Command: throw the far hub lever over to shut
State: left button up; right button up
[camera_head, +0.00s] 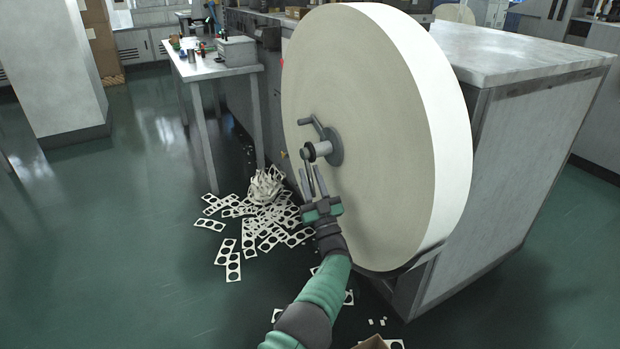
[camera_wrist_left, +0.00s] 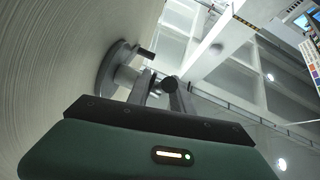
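A large cream paper roll (camera_head: 365,90) stands on edge, with a grey hub (camera_head: 334,147) in its face. A spindle (camera_head: 322,149) sticks out of the hub and ends in a dark ring. A short lever (camera_head: 318,129) slants up and left from the hub and ends in a stub handle (camera_head: 305,121). The hub (camera_wrist_left: 112,68) and handle (camera_wrist_left: 147,53) also show in the left wrist view. My left gripper (camera_head: 310,170) is just below the spindle end, fingers up and apart. Whether it touches anything there is unclear. My right gripper is out of view.
Punched card scraps (camera_head: 255,225) litter the floor below and left of the roll. A small table (camera_head: 205,70) with tools stands behind left. A marble-topped cabinet (camera_head: 510,50) stands to the right. Open green floor lies to the left.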

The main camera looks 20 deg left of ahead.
pick_arm(q)
jog(key=shift+o, duration=0.4)
jog(key=shift+s+d+f+p, duration=0.15)
jog(key=shift+s+p, duration=0.05)
jog(key=shift+p, duration=0.15)
jog(key=p+v, duration=0.3)
jog(key=v, duration=0.2)
jog(key=shift+s+d, duration=0.3)
jog(key=p, duration=0.4)
send_near(312, 179)
jog(key=v, duration=0.6)
jog(key=shift+w+a+f, duration=0.1)
jog(key=shift+f, duration=0.15)
